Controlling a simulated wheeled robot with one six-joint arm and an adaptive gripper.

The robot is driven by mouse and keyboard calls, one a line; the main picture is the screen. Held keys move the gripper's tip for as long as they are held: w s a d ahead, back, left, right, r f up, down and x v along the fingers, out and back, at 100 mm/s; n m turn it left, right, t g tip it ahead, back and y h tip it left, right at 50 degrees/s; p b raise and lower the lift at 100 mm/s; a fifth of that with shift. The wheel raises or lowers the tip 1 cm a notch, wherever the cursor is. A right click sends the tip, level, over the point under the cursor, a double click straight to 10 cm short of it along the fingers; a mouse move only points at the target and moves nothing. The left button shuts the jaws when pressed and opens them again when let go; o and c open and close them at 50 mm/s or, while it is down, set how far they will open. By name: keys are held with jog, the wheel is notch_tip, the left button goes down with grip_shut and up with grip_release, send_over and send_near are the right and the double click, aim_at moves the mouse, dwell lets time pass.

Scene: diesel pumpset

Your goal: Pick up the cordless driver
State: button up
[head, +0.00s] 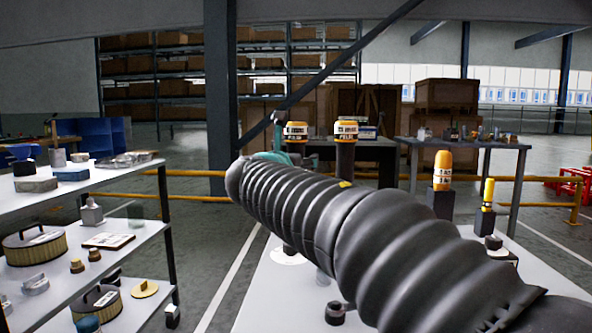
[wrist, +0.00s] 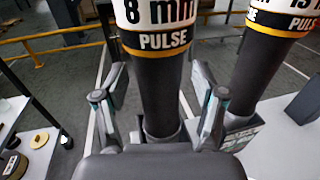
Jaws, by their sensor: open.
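I cannot tell whether this is the cordless driver. My gripper (wrist: 157,112) is open, with one finger on each side of the black body, and visible gaps remain. A similar labelled black tool (wrist: 268,60) stands to its right, just outside the right finger. In the head view, two orange-topped tools (head: 295,131) (head: 346,131) show beyond my arm. The left one is beside my teal gripper part, its lower body hidden.
A shorter orange-topped tool (head: 442,172) and a slim yellow one (head: 488,190) stand in dark holders on the right of the white table (head: 262,300). A loaded shelf rack (head: 130,210) stands left. A dark bench (head: 370,146) and yellow rails (head: 200,172) lie beyond.

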grip_shut()
notch_tip(320, 180, up, 18)
jog(key=p, duration=0.7)
jog(key=shift+r, duration=0.1)
jog(key=c, duration=0.6)
grip_release()
grip_shut()
